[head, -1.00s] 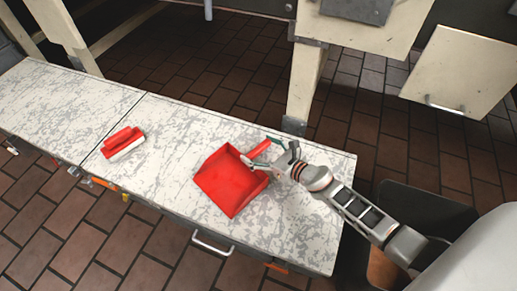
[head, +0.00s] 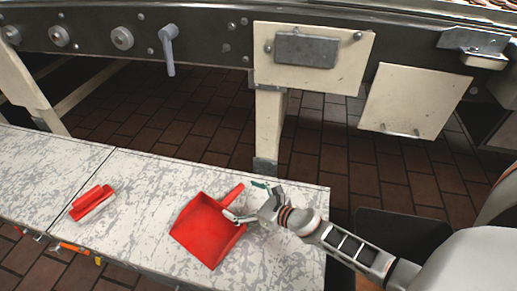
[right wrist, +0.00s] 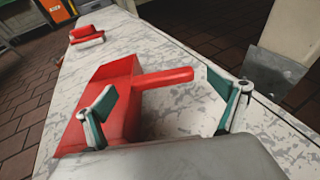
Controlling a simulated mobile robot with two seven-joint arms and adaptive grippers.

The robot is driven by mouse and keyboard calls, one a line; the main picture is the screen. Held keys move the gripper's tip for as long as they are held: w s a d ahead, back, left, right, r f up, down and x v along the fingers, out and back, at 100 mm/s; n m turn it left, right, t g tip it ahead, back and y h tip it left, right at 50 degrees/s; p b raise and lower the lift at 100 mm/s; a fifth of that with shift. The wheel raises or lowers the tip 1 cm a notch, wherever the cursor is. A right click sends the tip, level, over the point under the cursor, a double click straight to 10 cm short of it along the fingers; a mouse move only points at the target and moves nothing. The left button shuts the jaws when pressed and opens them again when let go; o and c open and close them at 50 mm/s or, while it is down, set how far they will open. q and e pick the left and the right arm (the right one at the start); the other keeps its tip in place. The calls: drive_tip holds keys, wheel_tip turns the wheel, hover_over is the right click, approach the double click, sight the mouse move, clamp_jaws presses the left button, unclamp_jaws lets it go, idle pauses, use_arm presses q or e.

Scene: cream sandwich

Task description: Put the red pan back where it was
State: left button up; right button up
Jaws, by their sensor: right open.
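The red pan (head: 206,232) is a dustpan lying on the speckled grey-white bench top. Its handle (head: 231,194) points to the back right. My right gripper (head: 243,201) is open beside the pan, with its fingers at the right side of the pan near the handle. In the right wrist view the pan (right wrist: 108,99) and its handle (right wrist: 163,78) lie in front of the open fingers (right wrist: 160,105). The handle shows between the fingers and is not clasped. My left gripper is not in view.
A red brush (head: 92,202) with pale bristles lies on the bench (head: 140,190) to the left of the pan. A cream machine leg (head: 269,130) stands behind the bench. The bench top between brush and pan is clear.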

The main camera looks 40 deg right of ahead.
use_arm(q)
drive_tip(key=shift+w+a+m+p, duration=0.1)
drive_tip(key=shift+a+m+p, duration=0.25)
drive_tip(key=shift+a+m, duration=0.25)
use_arm(e)
drive_tip(key=v, duration=0.8)
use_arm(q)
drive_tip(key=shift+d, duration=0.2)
use_arm(e)
drive_tip(key=shift+r, duration=0.1)
